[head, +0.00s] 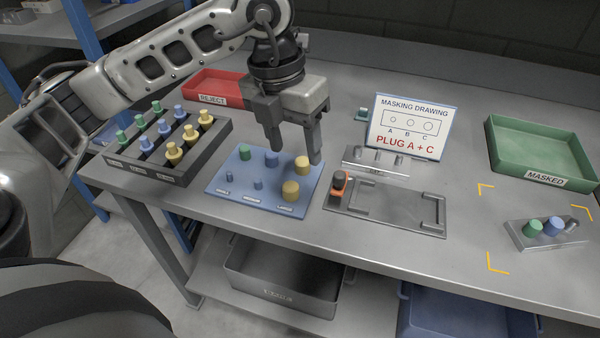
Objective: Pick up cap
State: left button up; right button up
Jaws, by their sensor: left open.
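My left gripper (297,156) points down over the back right of the mat. Its jaws are apart, with the back yellow cap in the picture between the fingertips, nearer the right one. I cannot tell how high the tips are. My right gripper is not in view.
A dark rack (217,147) of green, blue and yellow plugs stands left, a red reject tray (217,82) behind. A metal fixture (391,207), grey block (360,163) and drawing sign (413,127) are right. A part with green and blue caps (518,235) lies near the green masked tray (541,141).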

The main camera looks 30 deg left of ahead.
pick_arm(q)
jog(key=w+a+y, duration=0.1)
jog(key=a, duration=0.2)
send_over(290, 186)
jog(key=s, duration=0.1)
jog(key=shift+n+t, duration=0.3)
jog(key=shift+n, duration=0.1)
notch_tip(290, 186, down, 8)
jog(key=shift+f+p, duration=0.15)
jog(key=shift+p, duration=0.2)
jog(key=shift+w+f+p, duration=0.15)
jog(key=shift+f+p, duration=0.05)
jog(key=shift+f, duration=0.8)
jog(key=shift+w+f+p, duration=0.2)
jog(key=shift+f+p, duration=0.05)
jog(key=shift+f, duration=0.7)
jog(key=shift+w+f+p, duration=0.15)
jog(key=shift+f+p, duration=0.05)
jog(key=shift+f, duration=0.8)
jog(key=c, duration=1)
